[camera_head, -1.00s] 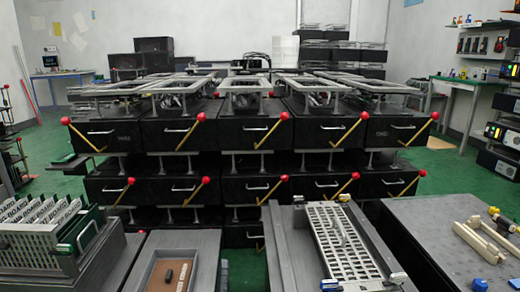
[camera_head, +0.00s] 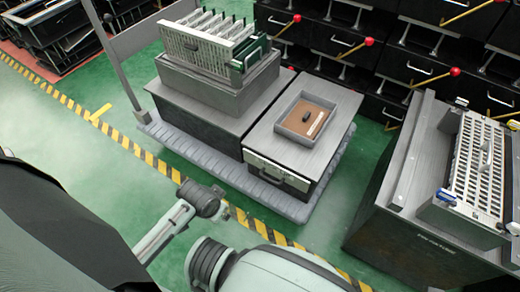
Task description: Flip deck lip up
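I cannot tell for certain which part is the deck lip. A slotted light plate (camera_head: 476,165) lies on a dark block (camera_head: 420,240) at the right, cut off by the picture edge. A grey platform (camera_head: 228,183) with a ribbed edge stands on the floor at the centre. My light arm links cross the bottom of the view. One ends in a dark piece (camera_head: 204,199), apart from the platform; I cannot tell whether this is my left gripper or a joint. No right gripper shows.
A slotted rack of white cards (camera_head: 200,52) and a shallow tray (camera_head: 284,123) sit on boxes on the platform. A grey post (camera_head: 115,75) stands at its left. Black drawers with red-knobbed yellow levers (camera_head: 369,41) line the back. Striped tape (camera_head: 130,145) crosses open green floor at left.

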